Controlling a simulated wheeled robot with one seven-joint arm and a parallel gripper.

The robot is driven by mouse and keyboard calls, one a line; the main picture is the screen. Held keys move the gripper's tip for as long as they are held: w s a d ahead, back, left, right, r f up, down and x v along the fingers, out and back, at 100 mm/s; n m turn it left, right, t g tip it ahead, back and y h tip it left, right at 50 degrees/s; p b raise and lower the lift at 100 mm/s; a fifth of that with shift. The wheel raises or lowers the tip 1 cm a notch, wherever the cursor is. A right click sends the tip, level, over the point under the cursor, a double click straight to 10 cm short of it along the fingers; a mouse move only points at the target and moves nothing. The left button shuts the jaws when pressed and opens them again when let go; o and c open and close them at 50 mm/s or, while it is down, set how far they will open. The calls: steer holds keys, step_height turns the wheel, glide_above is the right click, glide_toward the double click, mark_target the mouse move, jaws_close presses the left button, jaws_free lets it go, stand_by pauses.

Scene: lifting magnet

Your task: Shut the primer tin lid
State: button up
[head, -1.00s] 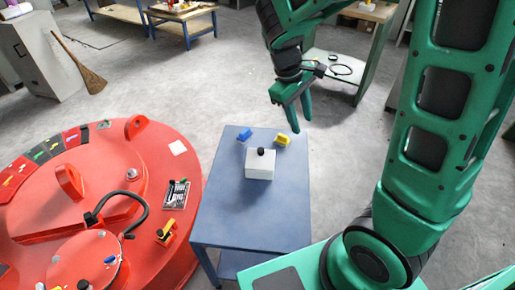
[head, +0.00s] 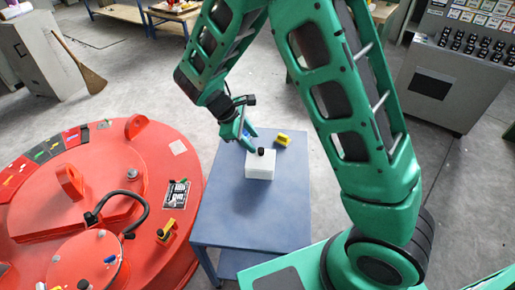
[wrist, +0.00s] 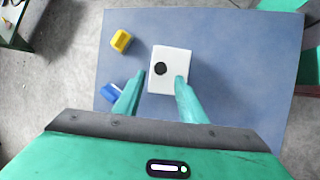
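A white box (head: 260,168) with a black round knob (head: 262,151) on it stands on the blue table. It also shows in the wrist view (wrist: 170,82), with the knob (wrist: 161,68) on its top face. I see no label that marks it as the primer tin, and cannot tell whether its lid is open. My gripper (head: 248,144) is above the table, just behind and left of the box in the head view. In the wrist view its two fingers (wrist: 160,78) are apart with nothing held between them, and the box lies beyond the tips.
A yellow block (head: 283,139) lies on the blue table (head: 230,225) behind the box. A blue piece (wrist: 111,91) lies left of the box in the wrist view. A big red round magnet (head: 60,160) stands to the left. The table's front half is clear.

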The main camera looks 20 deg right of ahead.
mark_target(260, 149)
steer(key=shift+x, duration=3.2)
jaws_close()
steer(key=shift+w, duration=0.15)
